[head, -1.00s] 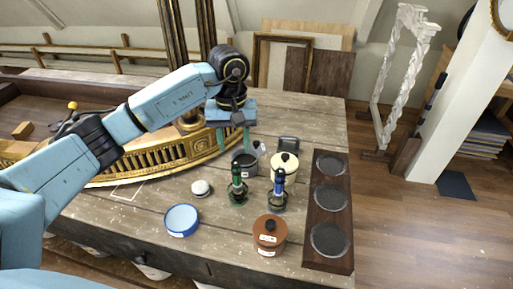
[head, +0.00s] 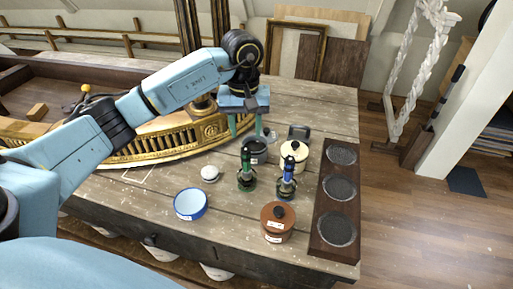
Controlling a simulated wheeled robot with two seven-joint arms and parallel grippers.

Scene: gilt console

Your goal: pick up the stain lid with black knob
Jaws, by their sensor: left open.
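A reddish-brown pot (head: 277,230) with a label stands near the table's front edge. Its brown lid (head: 270,214) has a black knob (head: 280,212) and sits on it. A cream pot (head: 300,163) farther back has a cream lid (head: 293,149) with a dark knob. A dark pot (head: 256,158) with a label stands left of it; I cannot tell whether it is lidded. My left gripper (head: 246,132) is open, pointing down, with its fingers above and just behind the dark pot. It is apart from the brown lid. My right gripper is not in view.
Green (head: 246,178) and blue (head: 286,182) bottle-like tools stand upright between the pots. A blue-rimmed bowl (head: 190,205) and a small white round thing (head: 210,173) lie left. A dark rack (head: 323,238) with round recesses stands right. The gilt piece (head: 170,140) lies behind left.

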